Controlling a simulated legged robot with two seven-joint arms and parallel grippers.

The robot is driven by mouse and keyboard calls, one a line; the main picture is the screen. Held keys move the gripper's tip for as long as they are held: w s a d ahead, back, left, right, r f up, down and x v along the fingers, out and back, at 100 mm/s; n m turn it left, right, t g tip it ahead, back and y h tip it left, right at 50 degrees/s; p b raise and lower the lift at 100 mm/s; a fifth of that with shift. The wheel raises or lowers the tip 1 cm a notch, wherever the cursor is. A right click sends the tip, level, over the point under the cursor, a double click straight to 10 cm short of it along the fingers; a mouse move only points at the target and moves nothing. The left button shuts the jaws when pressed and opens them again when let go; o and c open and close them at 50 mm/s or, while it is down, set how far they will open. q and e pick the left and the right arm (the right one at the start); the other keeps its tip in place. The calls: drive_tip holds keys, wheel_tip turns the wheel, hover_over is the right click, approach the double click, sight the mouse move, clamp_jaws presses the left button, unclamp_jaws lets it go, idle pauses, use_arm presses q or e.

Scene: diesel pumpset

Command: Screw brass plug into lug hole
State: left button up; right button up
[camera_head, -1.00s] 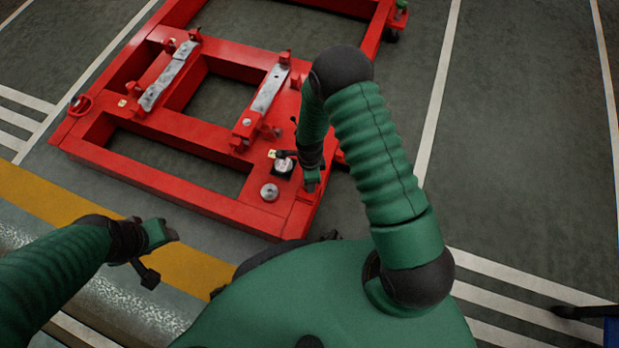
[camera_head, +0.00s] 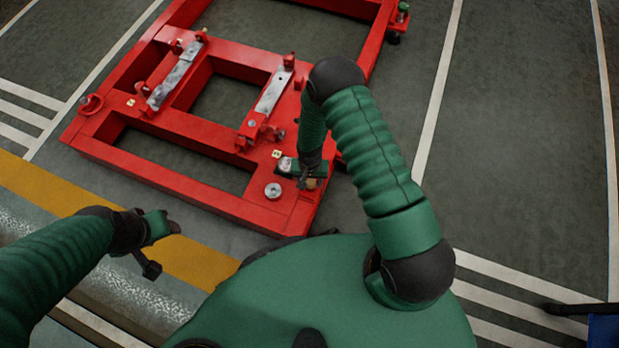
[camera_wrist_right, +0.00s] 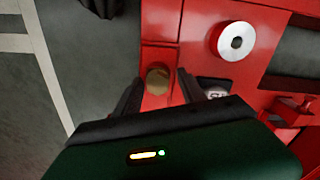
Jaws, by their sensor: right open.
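A round brass piece, seemingly the brass plug (camera_wrist_right: 157,80), shows between the fingertips of my right gripper (camera_wrist_right: 159,86) in the right wrist view. The fingers are open, with visible gaps on both sides of the brass. In the head view the brass (camera_head: 311,183) is a small tan spot by my right gripper (camera_head: 305,177), over the near right corner of the red frame (camera_head: 230,205). I cannot tell whether the brass stands on the frame or in a hole. No lug hole can be made out. My left gripper (camera_head: 160,226) hangs left of the frame, its jaws unclear.
A grey metal disc with a dark centre (camera_head: 273,190) sits on the frame beside my right gripper. A round, pale-topped fitting (camera_head: 285,164) is close to the gripper too. Grey metal bars (camera_head: 272,91) lie farther back. Clear floor (camera_head: 520,150) lies to the right.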

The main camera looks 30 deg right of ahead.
drive_tip(key=n, duration=0.2)
drive_tip(key=n+p, duration=0.1)
drive_tip(key=n, duration=0.2)
drive_tip(key=shift+s+r+n, duration=0.15)
drive_tip(key=shift+r+n, duration=0.15)
drive_tip(key=shift+f+n+p, duration=0.1)
drive_tip(key=shift+n+p, duration=0.25)
drive_tip(key=shift+n, duration=0.65)
drive_tip(key=shift+f+n, duration=0.15)
drive_tip(key=shift+n, duration=0.15)
use_arm(q)
drive_tip(key=shift+w+v, duration=0.25)
drive_tip(key=shift+v, duration=0.9)
drive_tip(key=shift+r, duration=0.15)
use_arm(e)
drive_tip(key=shift+d, duration=0.15)
drive_tip(key=shift+d, duration=0.15)
clamp_jaws()
use_arm(q)
drive_tip(key=shift+r, duration=0.25)
